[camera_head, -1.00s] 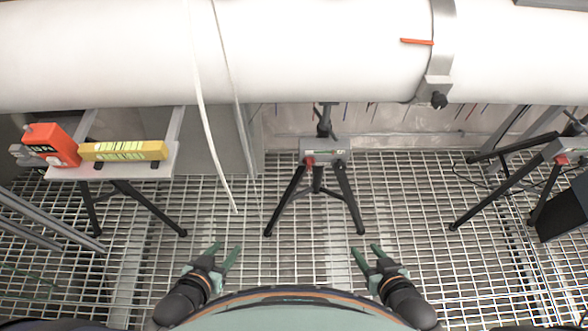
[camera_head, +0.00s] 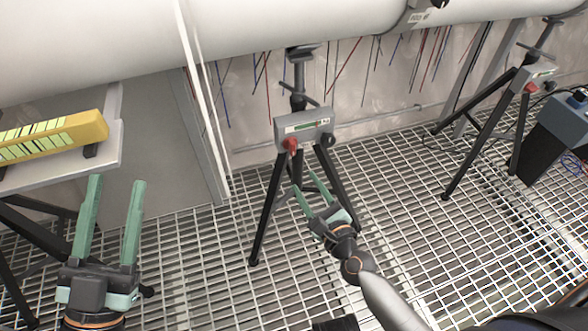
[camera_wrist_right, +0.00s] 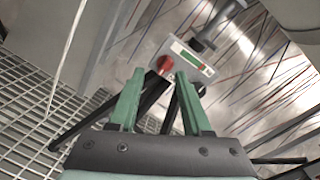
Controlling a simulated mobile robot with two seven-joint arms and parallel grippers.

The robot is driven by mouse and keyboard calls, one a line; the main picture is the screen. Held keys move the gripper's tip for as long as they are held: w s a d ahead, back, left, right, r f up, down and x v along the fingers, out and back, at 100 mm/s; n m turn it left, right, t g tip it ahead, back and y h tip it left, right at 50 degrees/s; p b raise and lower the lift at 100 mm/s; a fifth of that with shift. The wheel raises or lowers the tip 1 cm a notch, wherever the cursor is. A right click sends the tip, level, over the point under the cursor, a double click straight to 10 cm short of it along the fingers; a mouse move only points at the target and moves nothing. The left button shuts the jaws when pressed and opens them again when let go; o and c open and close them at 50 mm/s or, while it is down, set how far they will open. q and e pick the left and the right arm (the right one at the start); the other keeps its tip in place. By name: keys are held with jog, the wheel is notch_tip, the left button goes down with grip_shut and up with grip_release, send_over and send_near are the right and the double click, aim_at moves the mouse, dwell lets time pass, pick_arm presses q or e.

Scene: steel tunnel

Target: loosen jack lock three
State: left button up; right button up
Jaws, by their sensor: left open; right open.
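A tripod jack (camera_head: 303,128) stands on the grating under the pipe, with a grey head box, a small display and a red lock knob (camera_head: 291,145). A second jack (camera_head: 535,75) with a red knob (camera_head: 530,88) stands at the right. I cannot read which jack is three. My right gripper (camera_head: 306,181) is open and empty, just below the nearer jack's box in the head view. In the right wrist view, the nearer red knob (camera_wrist_right: 165,63) shows between and beyond the open fingertips (camera_wrist_right: 160,76). My left gripper (camera_head: 116,185) is open and empty at the left.
A dark blue-grey case (camera_head: 556,135) stands right. Grating (camera_head: 410,210) between the jacks is clear.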

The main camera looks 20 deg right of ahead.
aim_at(294, 148)
pick_arm(q)
jog(key=s+m+h+b, duration=0.1)
jog(key=s+h+b, duration=0.1)
jog(key=s+m+h+b, duration=0.2)
jog(key=shift+d+r, duration=0.15)
jog(key=shift+d, duration=0.25)
pick_arm(e)
jog(key=w+f+m, duration=0.1)
jog(key=w+m, duration=0.1)
jog(key=w, duration=0.3)
jog(key=w+d+f+m+h, duration=0.1)
jog(key=w+m, duration=0.1)
jog(key=w, duration=0.3)
jog(key=w+f+m, duration=0.1)
jog(key=w+m, duration=0.1)
jog(key=w, duration=0.3)
jog(key=shift+d+m+t+h, duration=0.2)
jog(key=shift+m+t+h, duration=0.2)
pick_arm(q)
jog(key=shift+h, duration=0.4)
pick_arm(e)
grip_shut()
